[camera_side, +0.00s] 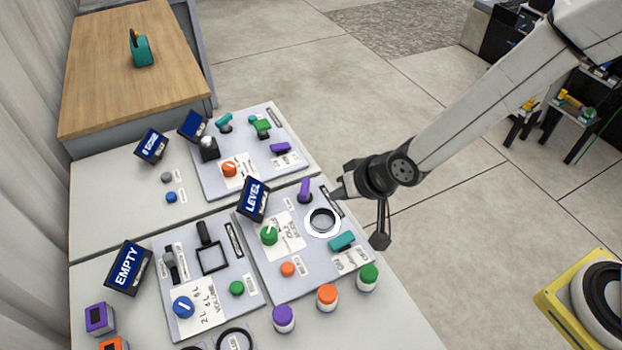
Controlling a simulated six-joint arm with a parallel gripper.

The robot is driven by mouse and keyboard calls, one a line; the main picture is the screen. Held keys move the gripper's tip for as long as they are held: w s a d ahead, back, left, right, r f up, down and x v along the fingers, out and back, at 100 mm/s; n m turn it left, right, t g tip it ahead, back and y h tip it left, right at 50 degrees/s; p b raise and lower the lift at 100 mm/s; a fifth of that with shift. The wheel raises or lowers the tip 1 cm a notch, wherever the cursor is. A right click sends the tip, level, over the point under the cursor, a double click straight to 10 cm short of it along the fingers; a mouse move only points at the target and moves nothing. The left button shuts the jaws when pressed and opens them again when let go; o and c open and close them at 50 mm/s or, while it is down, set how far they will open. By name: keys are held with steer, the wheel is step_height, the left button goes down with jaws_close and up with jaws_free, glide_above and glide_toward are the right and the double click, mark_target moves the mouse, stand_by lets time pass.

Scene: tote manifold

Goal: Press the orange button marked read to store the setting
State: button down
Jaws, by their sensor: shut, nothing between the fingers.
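A small round orange button (288,269) sits on the near right panel (318,283), below a green dial (269,235). A small label lies beside it, too small to read. A larger orange knob (229,169) sits on the far panel, so I cannot tell by lettering which orange control is marked read. A blue display (254,199) reading LEVEL stands at the near right panel's far left corner. My gripper (340,191) is shut and empty, above the right edge of that panel, near the purple lever (305,190), up and right of the small orange button.
A white ring (322,222) and a teal handle (342,241) lie between my gripper and the panel's front. Jars with purple (284,314), orange (327,294) and green (369,273) lids stand along the front. An EMPTY display (128,267) stands left.

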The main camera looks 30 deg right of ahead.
steer(key=t+y, duration=0.1)
steer(key=y, duration=0.1)
glide_above(290, 270)
step_height(290, 270, down, 3)
steer(key=shift+f+m, duration=0.1)
steer(key=shift+m, duration=0.2)
steer(key=shift+f, duration=0.1)
steer(key=shift+f, duration=4.3)
steer(key=shift+f, duration=0.15)
steer(key=shift+f, duration=0.3)
steer(key=shift+f, duration=0.45)
steer(key=shift+r, duration=0.9)
